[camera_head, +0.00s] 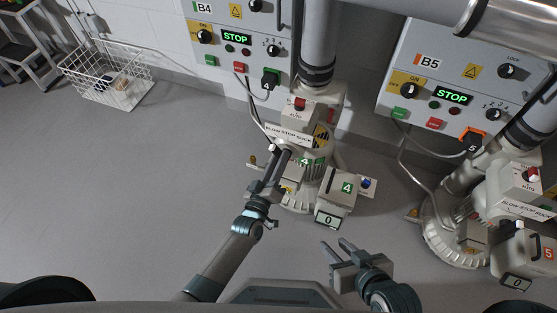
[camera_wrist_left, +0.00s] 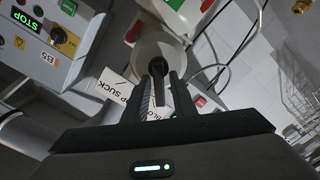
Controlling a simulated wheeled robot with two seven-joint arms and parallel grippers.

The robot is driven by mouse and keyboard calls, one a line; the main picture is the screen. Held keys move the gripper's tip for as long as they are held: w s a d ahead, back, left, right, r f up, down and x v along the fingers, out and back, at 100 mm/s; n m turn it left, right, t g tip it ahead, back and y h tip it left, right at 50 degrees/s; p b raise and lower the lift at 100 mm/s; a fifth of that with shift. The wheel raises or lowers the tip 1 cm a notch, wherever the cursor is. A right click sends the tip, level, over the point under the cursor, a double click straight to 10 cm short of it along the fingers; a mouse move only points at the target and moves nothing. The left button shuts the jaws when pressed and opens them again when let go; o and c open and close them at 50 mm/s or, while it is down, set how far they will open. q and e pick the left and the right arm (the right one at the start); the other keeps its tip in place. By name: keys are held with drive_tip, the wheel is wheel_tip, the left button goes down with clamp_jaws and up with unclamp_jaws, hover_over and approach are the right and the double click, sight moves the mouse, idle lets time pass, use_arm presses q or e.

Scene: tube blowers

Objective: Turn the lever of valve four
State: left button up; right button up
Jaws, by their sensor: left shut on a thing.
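The blower unit four (camera_head: 339,190) stands at the centre of the head view, with green "4" labels and a "0" display on its box. My left gripper (camera_head: 281,148) reaches its upper body beside the "BLOW STOP SUCK" plate (camera_head: 282,133). In the left wrist view, my left gripper (camera_wrist_left: 160,82) is shut on a dark lever (camera_wrist_left: 157,68), which sticks out of a pale round hub (camera_wrist_left: 158,49). In the head view the lever is mostly hidden by the gripper. My right gripper (camera_head: 336,243) is open and empty, in front of the unit's box.
Control panel B4 (camera_head: 222,35) is on the wall behind, its display reading STOP. Panel B5 (camera_head: 430,63) and blower unit five (camera_head: 455,235) stand to the right. A white wire basket (camera_head: 105,75) is far left. The grey floor at left is clear.

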use_arm(q)
drive_tip(key=shift+s+d+f, duration=0.25)
drive_tip(key=shift+s+f, duration=0.05)
drive_tip(key=shift+f, duration=0.1)
drive_tip(key=o, duration=0.7)
drive_tip(key=shift+o, duration=0.2)
drive_tip(key=shift+w+r, duration=0.1)
drive_tip(key=shift+r, duration=0.05)
use_arm(e)
drive_tip(key=shift+d, duration=0.1)
use_arm(q)
drive_tip(key=shift+a+r, duration=0.1)
drive_tip(key=shift+a, duration=0.05)
